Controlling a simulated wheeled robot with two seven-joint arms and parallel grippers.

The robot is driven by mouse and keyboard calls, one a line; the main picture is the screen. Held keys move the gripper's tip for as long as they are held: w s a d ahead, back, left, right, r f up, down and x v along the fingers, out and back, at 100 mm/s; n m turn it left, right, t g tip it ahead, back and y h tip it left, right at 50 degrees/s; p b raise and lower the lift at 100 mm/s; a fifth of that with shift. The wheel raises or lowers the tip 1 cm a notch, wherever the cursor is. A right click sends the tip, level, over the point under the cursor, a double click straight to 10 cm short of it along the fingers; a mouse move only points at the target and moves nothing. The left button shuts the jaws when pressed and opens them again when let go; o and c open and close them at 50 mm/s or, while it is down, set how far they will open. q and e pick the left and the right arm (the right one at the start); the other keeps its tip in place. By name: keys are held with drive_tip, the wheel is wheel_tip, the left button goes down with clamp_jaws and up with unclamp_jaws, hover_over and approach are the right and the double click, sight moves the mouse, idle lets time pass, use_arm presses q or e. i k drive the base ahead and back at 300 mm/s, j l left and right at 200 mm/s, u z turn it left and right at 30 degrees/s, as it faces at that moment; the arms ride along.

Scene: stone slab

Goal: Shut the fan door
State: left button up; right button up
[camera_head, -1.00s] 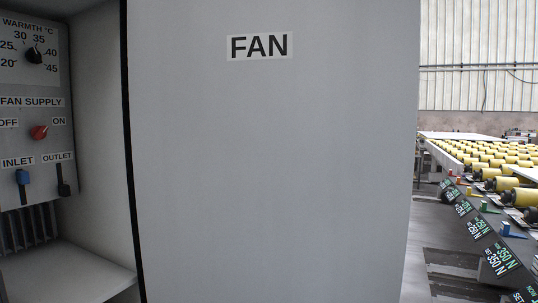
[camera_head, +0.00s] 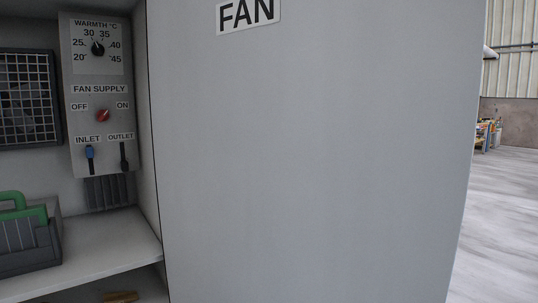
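The fan door (camera_head: 320,160) is a large grey panel with a white FAN label (camera_head: 248,14). It fills the middle and right of the head view and stands open, with the cabinet interior showing to its left. Inside is a control panel (camera_head: 100,70) with a warmth dial (camera_head: 97,48), a red fan supply knob (camera_head: 103,115), a blue inlet lever (camera_head: 90,158) and a dark outlet lever (camera_head: 123,155). Neither of my grippers shows in this view.
A grille (camera_head: 28,98) is in the cabinet's back wall. A grey box with a green handle (camera_head: 25,235) stands on the shelf (camera_head: 110,255). Open grey floor (camera_head: 510,215) lies right of the door, with shelving (camera_head: 487,135) far off.

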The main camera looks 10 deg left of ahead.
sight(305, 150)
drive_tip(key=i+l+u, duration=0.25)
drive_tip(key=l+u, duration=0.25)
drive_tip(key=i+l+u, duration=0.2)
drive_tip(key=l+u, duration=0.15)
drive_tip(key=u, duration=0.15)
drive_tip(key=l+u, duration=1)
drive_tip(key=k+l+u, duration=0.1)
drive_tip(key=l+u, duration=0.4)
drive_tip(key=k+l+u, duration=0.5)
drive_tip(key=l, duration=0.15)
drive_tip(key=k+l+u, duration=0.15)
drive_tip(key=l, duration=0.25)
drive_tip(key=l+u, duration=0.1)
drive_tip(key=l, duration=0.3)
drive_tip(key=k+l+u, duration=0.15)
drive_tip(key=l, duration=0.25)
